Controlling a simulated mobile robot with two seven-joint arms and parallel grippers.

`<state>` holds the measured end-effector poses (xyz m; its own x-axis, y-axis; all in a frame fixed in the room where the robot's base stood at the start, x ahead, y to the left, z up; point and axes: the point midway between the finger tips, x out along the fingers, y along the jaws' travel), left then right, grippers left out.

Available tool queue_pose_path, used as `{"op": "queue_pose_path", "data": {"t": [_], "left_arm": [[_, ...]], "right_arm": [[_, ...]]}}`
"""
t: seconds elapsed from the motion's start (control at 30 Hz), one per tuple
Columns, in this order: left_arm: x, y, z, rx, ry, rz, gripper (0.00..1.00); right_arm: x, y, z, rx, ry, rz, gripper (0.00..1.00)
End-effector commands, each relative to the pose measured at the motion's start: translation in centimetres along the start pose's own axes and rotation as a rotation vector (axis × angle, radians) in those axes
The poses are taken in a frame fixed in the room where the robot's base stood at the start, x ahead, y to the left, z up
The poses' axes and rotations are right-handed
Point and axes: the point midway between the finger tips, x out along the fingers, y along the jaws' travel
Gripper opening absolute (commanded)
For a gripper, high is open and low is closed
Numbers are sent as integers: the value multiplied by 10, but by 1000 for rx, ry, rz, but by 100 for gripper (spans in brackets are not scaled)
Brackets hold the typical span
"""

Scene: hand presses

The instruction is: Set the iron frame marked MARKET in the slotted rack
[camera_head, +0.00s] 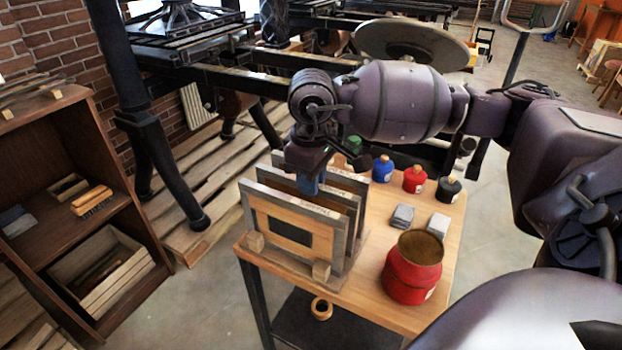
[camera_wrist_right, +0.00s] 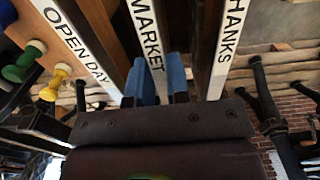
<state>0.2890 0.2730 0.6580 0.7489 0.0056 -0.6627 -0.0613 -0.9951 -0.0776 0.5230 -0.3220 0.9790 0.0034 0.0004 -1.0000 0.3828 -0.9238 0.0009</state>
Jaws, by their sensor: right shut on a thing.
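The iron frame marked MARKET (camera_wrist_right: 148,35) is between the blue-padded fingers of my right gripper (camera_wrist_right: 162,82) in the right wrist view. In the head view my right gripper (camera_head: 309,183) points down and is shut on the top bar of this middle frame (camera_head: 274,177). The frame stands upright between two others, at the slotted rack (camera_head: 321,271) on the table. The front frame (camera_head: 292,211) hides its lower edge, so I cannot tell whether it sits fully in its slot. My left gripper is not in view.
Neighbouring frames marked OPEN DAY (camera_wrist_right: 78,45) and HANKS (camera_wrist_right: 228,40), its start cut off, stand close on either side. The wooden table (camera_head: 375,318) also holds a large red can (camera_head: 412,272), small coloured bottles (camera_head: 414,180) and grey blocks (camera_head: 402,217). A shelf (camera_head: 95,225) stands left.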

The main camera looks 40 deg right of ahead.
Motion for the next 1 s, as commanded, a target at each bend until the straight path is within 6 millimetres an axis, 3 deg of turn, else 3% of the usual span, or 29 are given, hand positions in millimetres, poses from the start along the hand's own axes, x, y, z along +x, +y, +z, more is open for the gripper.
{"op": "queue_pose_path", "data": {"t": [0.73,0.77,0.8,0.93,1.0], "left_arm": [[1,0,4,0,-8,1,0],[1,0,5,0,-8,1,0],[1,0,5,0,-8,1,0],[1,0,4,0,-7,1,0],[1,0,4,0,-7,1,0]], "right_arm": [[5,0,0,0,-5,-3,0],[6,0,0,0,-5,-3,21],[6,0,0,0,-5,-3,27],[5,0,0,0,-4,-3,46],[4,0,0,0,-4,-2,46]]}}
